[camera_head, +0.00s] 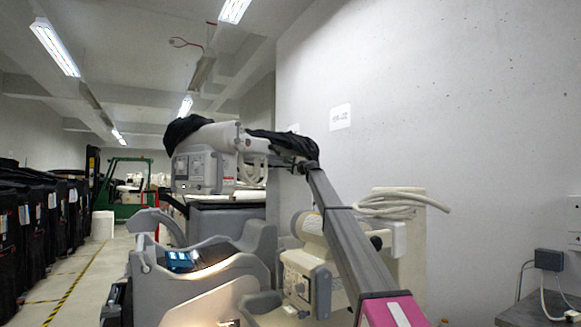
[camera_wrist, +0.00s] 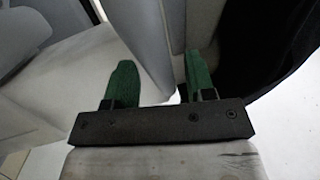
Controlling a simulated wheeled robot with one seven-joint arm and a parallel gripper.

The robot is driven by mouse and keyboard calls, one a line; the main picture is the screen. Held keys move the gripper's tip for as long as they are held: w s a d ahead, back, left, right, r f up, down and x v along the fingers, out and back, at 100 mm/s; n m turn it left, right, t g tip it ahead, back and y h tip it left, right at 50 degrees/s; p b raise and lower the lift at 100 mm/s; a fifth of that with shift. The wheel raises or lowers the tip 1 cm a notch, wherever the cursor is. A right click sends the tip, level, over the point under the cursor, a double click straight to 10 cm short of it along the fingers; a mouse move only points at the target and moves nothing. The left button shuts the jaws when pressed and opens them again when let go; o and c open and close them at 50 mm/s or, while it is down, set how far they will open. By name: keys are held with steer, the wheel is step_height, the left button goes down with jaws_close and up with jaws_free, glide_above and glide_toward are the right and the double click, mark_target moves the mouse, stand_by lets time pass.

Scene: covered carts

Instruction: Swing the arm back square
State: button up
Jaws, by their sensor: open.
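A wheeled machine with pale grey housings fills the middle of the head view. Its long dark grey arm (camera_head: 345,240) slants from the upper middle down to a pink end at the bottom right. A boxy white head (camera_head: 203,168) with a partial black cover sits at the upper left end of the arm. My gripper (camera_wrist: 161,82) shows in the wrist view with two green fingers apart and nothing between them. A pale grey surface (camera_wrist: 75,75) lies beyond the fingers, with black material at the right. I cannot make out my gripper in the head view.
Several black-covered carts (camera_head: 38,225) line the left side. A green forklift (camera_head: 125,187) stands at the back. The aisle floor (camera_head: 80,275) with a yellow-black line is clear at left. A concrete wall (camera_head: 450,110) and a grey table (camera_head: 535,310) bound the right.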

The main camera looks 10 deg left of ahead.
steer(key=shift+w+a+r, duration=0.15)
steer(key=shift+w+a, duration=0.25)
steer(key=shift+w, duration=0.1)
jaws_close()
steer(key=shift+s+a, duration=0.1)
